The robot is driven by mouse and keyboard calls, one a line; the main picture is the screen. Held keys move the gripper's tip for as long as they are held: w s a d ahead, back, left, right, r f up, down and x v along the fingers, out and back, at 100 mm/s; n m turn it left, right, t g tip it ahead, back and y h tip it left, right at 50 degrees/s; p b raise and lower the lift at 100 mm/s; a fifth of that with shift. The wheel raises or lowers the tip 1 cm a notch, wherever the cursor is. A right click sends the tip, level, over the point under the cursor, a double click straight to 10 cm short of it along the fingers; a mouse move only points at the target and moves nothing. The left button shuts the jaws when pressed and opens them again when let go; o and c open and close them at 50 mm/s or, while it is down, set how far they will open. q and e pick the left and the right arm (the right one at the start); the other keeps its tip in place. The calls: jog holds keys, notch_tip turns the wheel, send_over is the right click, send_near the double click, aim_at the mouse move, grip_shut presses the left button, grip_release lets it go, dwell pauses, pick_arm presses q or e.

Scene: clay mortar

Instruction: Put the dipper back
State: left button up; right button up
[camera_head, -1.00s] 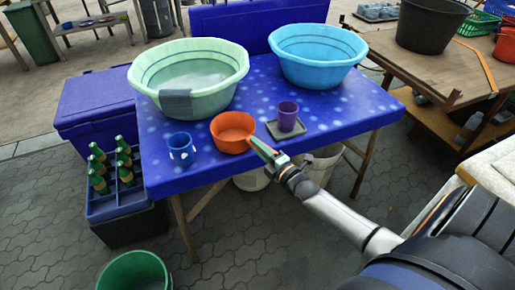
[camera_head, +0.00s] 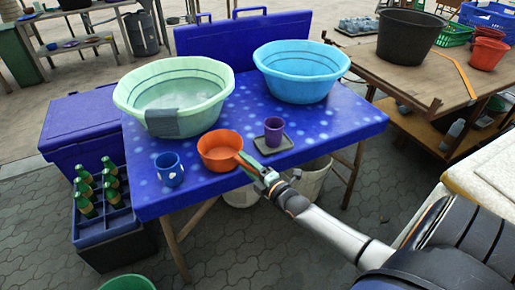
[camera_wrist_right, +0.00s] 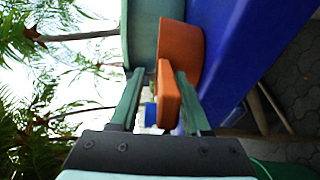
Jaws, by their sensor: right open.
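The orange dipper (camera_head: 220,151) sits upright near the front edge of the blue speckled table (camera_head: 330,122), with its handle pointing towards my right arm. My right gripper (camera_head: 246,163) reaches in from the right at the handle. In the right wrist view the gripper (camera_wrist_right: 160,95) is open, with the orange handle (camera_wrist_right: 168,100) between its two green fingers, nearer the right finger. The dipper's bowl (camera_wrist_right: 183,45) shows beyond the fingertips. My left gripper is not in view.
A pale green basin (camera_head: 190,75) with a grey cloth (camera_head: 176,123) and a blue basin (camera_head: 301,88) stand behind. A blue mug (camera_head: 169,173) is left of the dipper; a purple cup (camera_head: 273,130) on a small tray (camera_head: 287,146) is right. A bottle crate (camera_head: 100,228) stands left.

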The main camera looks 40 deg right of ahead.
jog(key=s+p, duration=0.1)
jog(key=s, duration=0.9)
jog(key=shift+s+d, duration=0.1)
jog(key=shift+s, duration=0.05)
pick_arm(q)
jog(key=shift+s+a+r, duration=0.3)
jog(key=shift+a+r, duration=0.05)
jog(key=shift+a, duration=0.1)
pick_arm(e)
jog(key=s+a+f+m+g+y, duration=0.1)
jog(key=s+a+f+m+g, duration=0.3)
jog(key=a+m, duration=0.4)
jog(key=s+a+f+m+g+y, duration=0.1)
jog(key=s+a+f+m+g, duration=0.3)
jog(key=a, duration=1)
jog(key=s+f+m, duration=0.3)
jog(key=s, duration=0.2)
jog(key=shift+f+m+g+y, duration=0.15)
jog(key=shift+m+g+y, duration=0.15)
jog(key=shift+m+g, duration=0.1)
pick_arm(q)
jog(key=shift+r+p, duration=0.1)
jog(key=shift+p, duration=0.3)
pick_arm(e)
jog(key=shift+s, duration=0.1)
